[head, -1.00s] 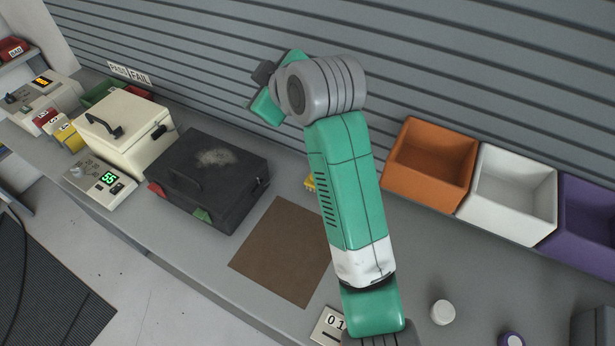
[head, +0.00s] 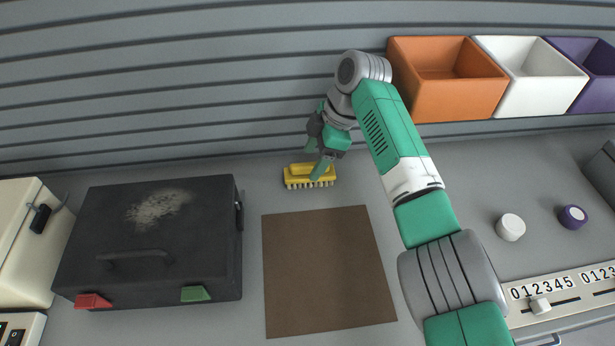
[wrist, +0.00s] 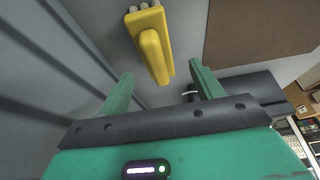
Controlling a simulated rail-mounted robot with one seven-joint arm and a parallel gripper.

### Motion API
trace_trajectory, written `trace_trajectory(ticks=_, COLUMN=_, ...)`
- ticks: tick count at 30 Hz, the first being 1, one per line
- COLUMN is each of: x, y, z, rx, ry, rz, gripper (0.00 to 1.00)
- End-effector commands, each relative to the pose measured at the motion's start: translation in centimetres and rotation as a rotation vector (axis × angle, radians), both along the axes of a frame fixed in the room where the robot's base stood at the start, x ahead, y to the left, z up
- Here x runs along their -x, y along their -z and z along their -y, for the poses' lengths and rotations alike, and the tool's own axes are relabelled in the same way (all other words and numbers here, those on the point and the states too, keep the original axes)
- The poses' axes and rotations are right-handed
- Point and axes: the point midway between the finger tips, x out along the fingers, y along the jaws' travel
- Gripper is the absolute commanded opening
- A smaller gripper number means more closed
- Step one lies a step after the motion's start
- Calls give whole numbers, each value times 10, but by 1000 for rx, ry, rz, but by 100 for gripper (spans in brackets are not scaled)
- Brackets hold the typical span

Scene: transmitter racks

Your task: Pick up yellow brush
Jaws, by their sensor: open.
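The yellow brush (head: 296,174) lies on the grey bench against the slatted back wall, its pale bristles facing the front. My gripper (head: 315,159) is over the brush's right part, and one green finger hides a bit of it. In the wrist view the brush (wrist: 152,45) shows beyond the two green fingertips, roughly in line with the gap between them. My gripper (wrist: 161,72) is open and empty. I cannot tell how high the fingertips are above the brush.
A brown mat (head: 325,270) lies in front of the brush. A scuffed black case (head: 150,235) stands to the left. Orange (head: 450,100), white (head: 530,95) and purple (head: 600,85) bins are at the back right. White (head: 511,227) and purple (head: 573,217) knobs are at the right.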

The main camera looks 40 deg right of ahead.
Motion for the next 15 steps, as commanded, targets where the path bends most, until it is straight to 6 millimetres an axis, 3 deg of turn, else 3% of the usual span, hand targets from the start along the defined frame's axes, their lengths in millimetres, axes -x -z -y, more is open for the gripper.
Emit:
trace_trajectory(ticks=4, x=-1, y=7, z=-1, rx=1, ry=0, rz=0, gripper=65)
trace_trajectory(ticks=12, x=-11, y=49, z=-11, rx=2, ry=0, rz=1, gripper=65)
trace_trajectory(ticks=15, x=-12, y=49, z=-12, rx=1, ry=0, rz=2, gripper=65)
